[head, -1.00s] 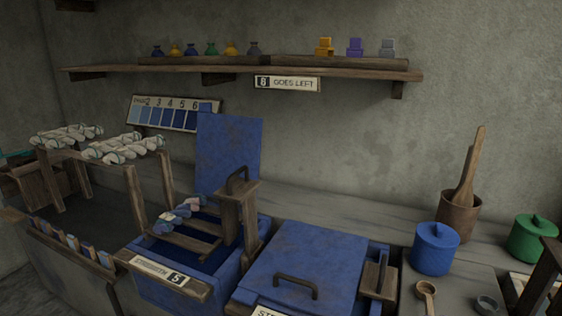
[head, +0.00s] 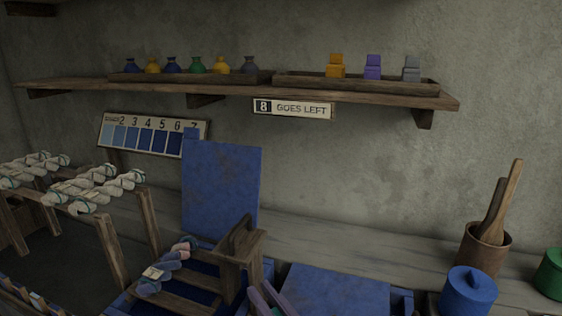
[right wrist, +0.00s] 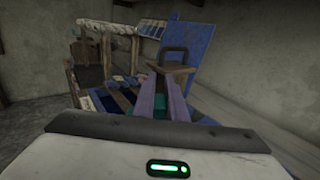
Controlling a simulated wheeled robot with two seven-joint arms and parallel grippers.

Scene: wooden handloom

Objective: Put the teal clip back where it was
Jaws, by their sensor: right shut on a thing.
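My right gripper (head: 268,302) shows at the bottom edge of the head view, with only its purple fingers in sight. In the right wrist view the fingers (right wrist: 161,100) are shut on the teal clip (right wrist: 158,106), a small teal piece partly hidden between them. In the head view the clip is not visible. On the shelf (head: 235,92), the right tray (head: 355,84) holds orange (head: 336,66), purple (head: 373,67) and grey (head: 411,68) blocky pieces toward its right; its left part looks empty. My left gripper is not in view.
The open blue vat's upright lid (head: 221,185) and a wooden bracket (head: 238,255) stand near my gripper. A closed blue vat lid (head: 335,288) lies to its right. A sign (head: 293,108) hangs under the shelf. Skeins (head: 95,187) rest on a rack at left.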

